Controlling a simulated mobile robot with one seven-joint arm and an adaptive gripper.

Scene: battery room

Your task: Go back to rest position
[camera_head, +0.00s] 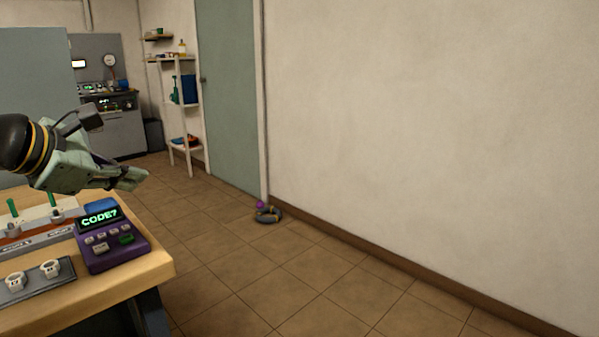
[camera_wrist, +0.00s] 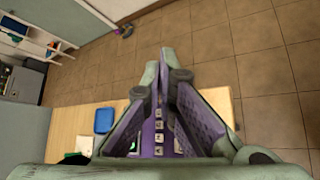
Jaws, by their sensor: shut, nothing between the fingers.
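My gripper (camera_head: 137,178) is at the left in the head view, above the wooden table and behind the purple keypad. Its pale green fingers are shut and empty. In the wrist view the fingertips of my gripper (camera_wrist: 168,60) come together at the centre, over the table's edge.
The wooden table (camera_head: 150,275) carries a blue block (camera_head: 101,206), a panel with green levers (camera_head: 53,204) and a dark plate with two white rings (camera_head: 40,278). A small coiled object (camera_head: 268,216) lies by the wall. A shelf (camera_head: 186,110) stands beside the green door (camera_head: 228,100). The tiled floor is otherwise clear.

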